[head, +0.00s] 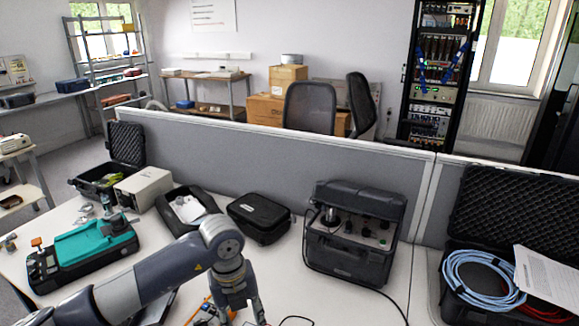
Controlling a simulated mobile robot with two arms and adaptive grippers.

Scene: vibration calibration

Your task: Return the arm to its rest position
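My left arm (160,276) comes in from the lower left, reaches over the white table and bends down at its elbow-like joint. My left gripper (243,310) points down at the bottom edge of the head view, above the near part of the table. Its fingertips are low in the picture and partly cut off, so I cannot tell whether they are open or shut. Small orange and blue items (205,310) lie close beside it on the left. My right arm and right gripper are not in view.
A black calibrator case (350,235) with a cable stands right of the arm. A teal-and-black device (85,250), a beige box (143,188) and black cases (258,217) stand left and behind. A grey partition (280,165) closes the back. An open case with blue cable (482,280) is far right.

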